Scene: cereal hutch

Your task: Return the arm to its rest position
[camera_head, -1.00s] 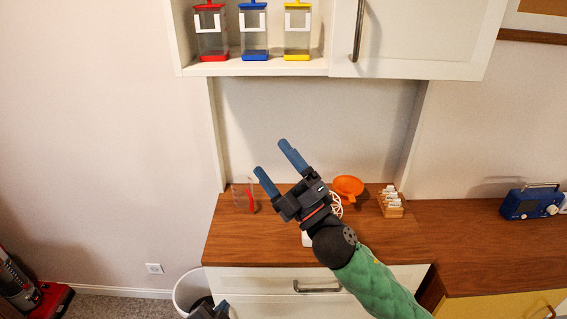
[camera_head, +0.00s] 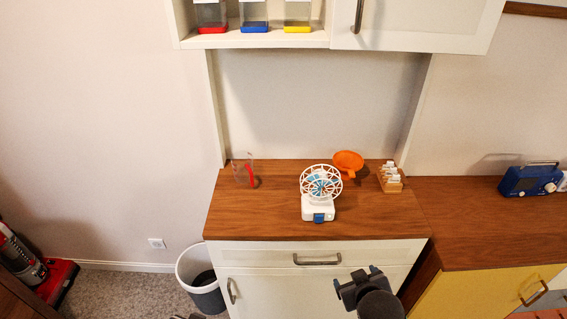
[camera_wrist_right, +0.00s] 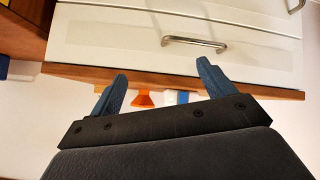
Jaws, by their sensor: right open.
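My right gripper (camera_head: 359,280) is low in front of the hutch's lower cabinet (camera_head: 268,254), at the bottom of the head view. It is empty. In the right wrist view its two blue fingers (camera_wrist_right: 165,85) are spread apart, with the white drawer front and its metal handle (camera_wrist_right: 195,43) beyond them. My left gripper does not show clearly in the head view; only a small dark shape is at the bottom edge.
On the wooden counter (camera_head: 260,215) stand a clear cup with a red part (camera_head: 244,172), a white wheel-like device (camera_head: 320,190), an orange scoop (camera_head: 348,162) and a small packet box (camera_head: 391,180). Red, blue and yellow-based containers (camera_head: 254,14) sit on the shelf. A bin (camera_head: 200,285) stands left.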

